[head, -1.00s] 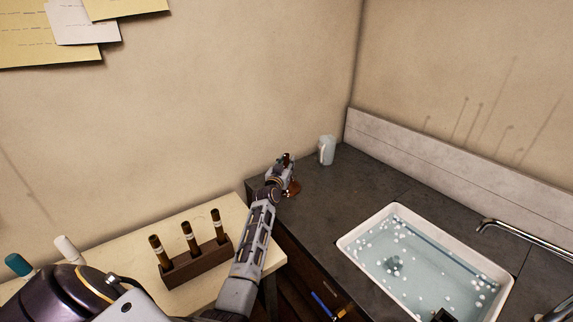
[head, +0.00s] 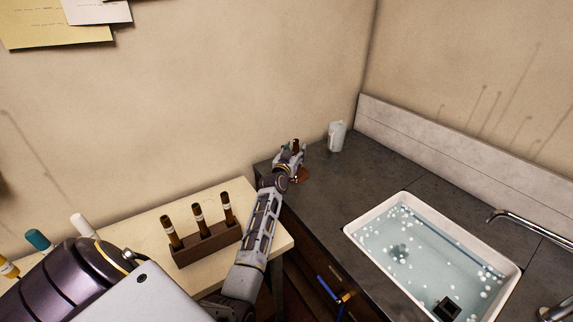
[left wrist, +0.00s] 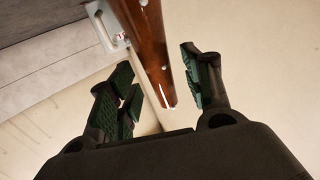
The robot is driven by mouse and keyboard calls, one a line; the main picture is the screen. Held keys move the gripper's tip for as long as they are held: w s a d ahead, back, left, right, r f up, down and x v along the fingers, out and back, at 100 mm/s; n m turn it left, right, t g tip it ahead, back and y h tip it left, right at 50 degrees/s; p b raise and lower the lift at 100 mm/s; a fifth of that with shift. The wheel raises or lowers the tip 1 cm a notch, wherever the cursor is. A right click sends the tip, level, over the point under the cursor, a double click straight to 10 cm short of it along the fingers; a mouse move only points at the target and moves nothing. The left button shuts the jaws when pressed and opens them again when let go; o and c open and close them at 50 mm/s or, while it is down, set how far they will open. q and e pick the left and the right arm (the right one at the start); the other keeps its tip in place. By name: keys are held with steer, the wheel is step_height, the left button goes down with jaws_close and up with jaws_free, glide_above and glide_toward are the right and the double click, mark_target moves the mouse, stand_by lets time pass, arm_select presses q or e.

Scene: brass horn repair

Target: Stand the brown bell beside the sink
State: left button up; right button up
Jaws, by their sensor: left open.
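The brown bell (head: 302,174) stands upright on the dark counter, its wide foot resting there and its narrow end up. My left gripper (head: 291,155) is at its upper part and hides much of it. In the left wrist view the bell (left wrist: 148,45) is a tapering brown tube with its narrow tip between the two green-padded fingers of my left gripper (left wrist: 158,88). The fingers are open, with a gap on each side of the tube. The sink (head: 360,238) is a white basin of soapy water, right of the bell. My right gripper is not in view.
A white mug (head: 337,136) stands behind the bell near the wall. The counter (head: 350,185) is bare between bell and sink. A tap (head: 520,222) reaches over the sink's right side. A brown rack (head: 208,247) with three tubes stands on the pale table (head: 275,240).

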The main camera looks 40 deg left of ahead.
arm_select(q)
steer(key=v, duration=1)
steer(key=shift+s+b, duration=0.15)
steer(key=shift+b, duration=0.15)
